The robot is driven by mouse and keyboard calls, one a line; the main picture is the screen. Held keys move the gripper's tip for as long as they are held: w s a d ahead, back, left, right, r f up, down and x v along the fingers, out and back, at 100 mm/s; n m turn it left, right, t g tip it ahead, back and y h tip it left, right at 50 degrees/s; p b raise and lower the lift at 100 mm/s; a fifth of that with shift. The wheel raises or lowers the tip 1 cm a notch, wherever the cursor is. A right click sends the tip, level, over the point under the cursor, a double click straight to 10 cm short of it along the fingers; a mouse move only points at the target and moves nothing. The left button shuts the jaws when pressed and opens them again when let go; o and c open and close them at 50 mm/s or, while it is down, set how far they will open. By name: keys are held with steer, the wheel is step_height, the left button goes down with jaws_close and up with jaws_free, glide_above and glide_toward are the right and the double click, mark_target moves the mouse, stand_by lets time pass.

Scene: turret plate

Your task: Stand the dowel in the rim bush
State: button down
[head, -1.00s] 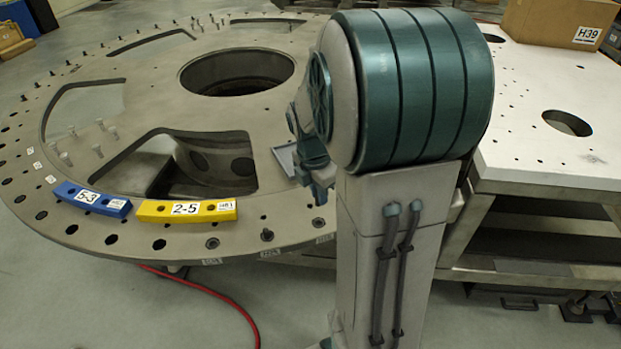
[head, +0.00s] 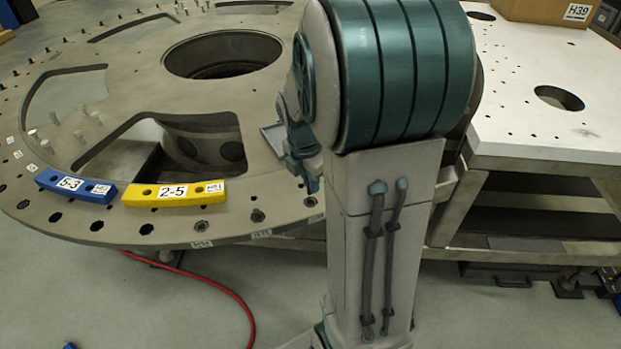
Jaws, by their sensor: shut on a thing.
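The large round grey turret plate (head: 100,235) fills the left side of the head view, with a row of dark holes along its near rim. One rim hole (head: 257,215) seems to hold a small raised ring, too small to tell if it is the rim bush. My arm stands in front of the plate's right part. Teal and grey parts of my arm show beside its big teal joint, low over the plate. My gripper's fingers cannot be made out there, and no dowel shows in them. The arm hides that part of the rim.
A blue block (head: 75,187) marked 5-3 and a yellow block (head: 172,191) marked 2-5 lie on the near rim. Several short pegs (head: 78,136) stand farther left. A white-topped bench (head: 530,135) with a cardboard box (head: 545,10) stands right. A red hose (head: 215,288) crosses the floor.

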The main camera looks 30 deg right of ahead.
steer(key=shift+f+b, duration=1.45)
steer(key=shift+f, duration=0.6)
steer(key=c, duration=1.3)
jaws_free()
steer(key=shift+c, duration=0.2)
step_height(320, 180, up, 14)
steer(key=a+p, duration=0.1)
steer(key=shift+s+a, duration=0.2)
steer(key=shift+a, duration=0.15)
steer(key=shift+f, duration=0.1)
steer(key=s+a+m+t+p, duration=0.1)
steer(key=s+a+m, duration=0.4)
steer(key=m, duration=0.5)
steer(key=s+a+f+m+t+y+p, duration=0.1)
steer(key=s+a+m, duration=0.4)
steer(key=m, duration=0.5)
steer(key=shift+s+a+f+t+p, duration=0.2)
steer(key=shift+s+f+t+p, duration=0.15)
steer(key=shift+s, duration=0.5)
